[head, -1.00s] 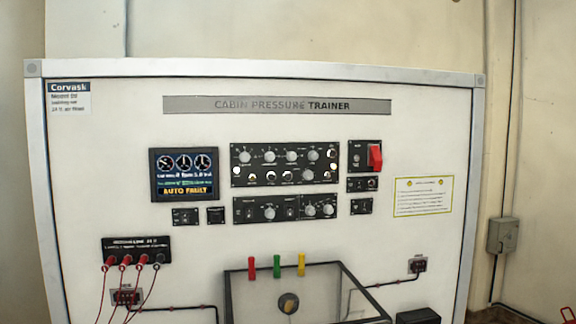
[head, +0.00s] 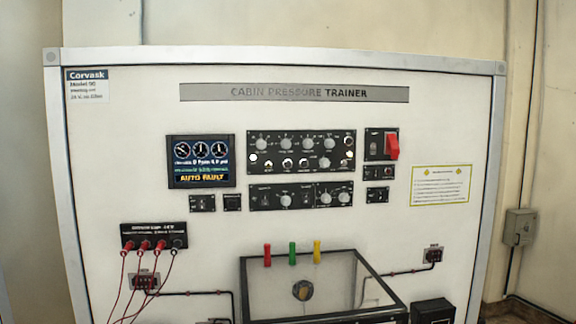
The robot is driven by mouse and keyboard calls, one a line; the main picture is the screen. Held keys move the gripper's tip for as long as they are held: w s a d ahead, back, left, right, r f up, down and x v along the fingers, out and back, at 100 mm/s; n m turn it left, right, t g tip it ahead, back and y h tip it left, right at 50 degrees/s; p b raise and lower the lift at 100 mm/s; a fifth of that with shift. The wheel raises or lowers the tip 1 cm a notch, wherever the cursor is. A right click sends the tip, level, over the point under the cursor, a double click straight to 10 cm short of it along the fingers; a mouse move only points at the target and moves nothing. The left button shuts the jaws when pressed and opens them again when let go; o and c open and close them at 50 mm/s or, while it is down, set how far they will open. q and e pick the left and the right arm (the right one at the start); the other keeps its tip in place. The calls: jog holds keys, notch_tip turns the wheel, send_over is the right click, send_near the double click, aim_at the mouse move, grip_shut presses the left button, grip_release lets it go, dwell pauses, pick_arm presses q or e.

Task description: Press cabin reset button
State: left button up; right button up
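The cabin pressure trainer board (head: 110,160) stands upright in front of me and fills most of the head view. Its black control panel (head: 301,178) at the middle carries several knobs and small buttons, with a second knob panel (head: 301,209) below it. Smaller modules (head: 201,203) sit under the display and at the right. The labels are too small to read, so I cannot tell which control is the cabin reset button. The display (head: 200,161) shows three dials and "AUTO FAULT". Neither of my grippers is in view.
A red guarded switch (head: 392,147) sits right of the panel. Red plugs with hanging leads (head: 144,246) are at lower left. A clear box (head: 340,285) stands at lower middle, below red, green and yellow clips (head: 292,254). A black block (head: 433,311) is at lower right.

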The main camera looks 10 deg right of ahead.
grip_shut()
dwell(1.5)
